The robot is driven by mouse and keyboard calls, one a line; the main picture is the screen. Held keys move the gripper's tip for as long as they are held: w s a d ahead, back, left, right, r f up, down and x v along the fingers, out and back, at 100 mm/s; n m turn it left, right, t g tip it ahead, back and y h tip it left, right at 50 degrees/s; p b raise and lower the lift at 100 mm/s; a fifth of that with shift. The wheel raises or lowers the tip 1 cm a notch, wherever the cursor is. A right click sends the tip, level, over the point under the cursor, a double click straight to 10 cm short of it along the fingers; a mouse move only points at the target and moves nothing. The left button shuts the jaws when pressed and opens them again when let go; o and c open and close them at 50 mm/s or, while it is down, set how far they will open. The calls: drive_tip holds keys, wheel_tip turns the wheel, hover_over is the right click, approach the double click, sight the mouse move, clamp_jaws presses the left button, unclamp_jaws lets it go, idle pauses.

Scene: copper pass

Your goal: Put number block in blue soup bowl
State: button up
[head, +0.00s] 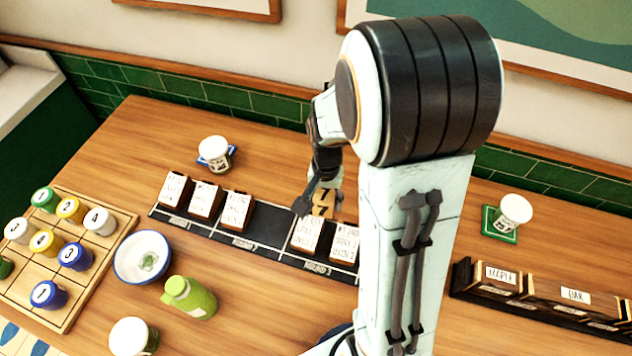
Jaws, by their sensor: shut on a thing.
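The blue soup bowl (124,262) is white with a blue rim and stands on the table left of centre, with a small green mark inside. My gripper (319,201) is beyond the bowl to the right, over the dark card rack. It is shut on a small tan block with a dark figure, the number block (325,206). The fingers and the arm hide part of the block, and I cannot tell whether it is clear of the rack.
The dark rack (268,229) holds several lettered cards. A wooden board (118,218) with several numbered pieces is left of the bowl. A green bottle (190,297) stands close to the bowl's right. White-lidded cups stand around. A dark holder (530,298) is at right.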

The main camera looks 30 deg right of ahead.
drive_tip(key=shift+s+a+r, duration=0.15)
drive_tip(key=shift+s+r, duration=0.05)
drive_tip(key=shift+s, duration=0.3)
drive_tip(key=shift+s+a+r, duration=0.15)
drive_tip(key=shift+s, duration=0.35)
drive_tip(key=w+a+r+n, duration=0.2)
drive_tip(key=w+r+n, duration=0.15)
drive_tip(key=w, duration=0.75)
drive_tip(key=w+a+n, duration=0.3)
drive_tip(key=w+a, duration=0.4)
drive_tip(key=a, duration=0.5)
drive_tip(key=n, duration=0.6)
hover_over(150, 262)
wheel_tip(150, 262, down, 6)
wheel_tip(150, 262, down, 6)
drive_tip(key=shift+r, duration=0.1)
drive_tip(key=shift+f, duration=1.9)
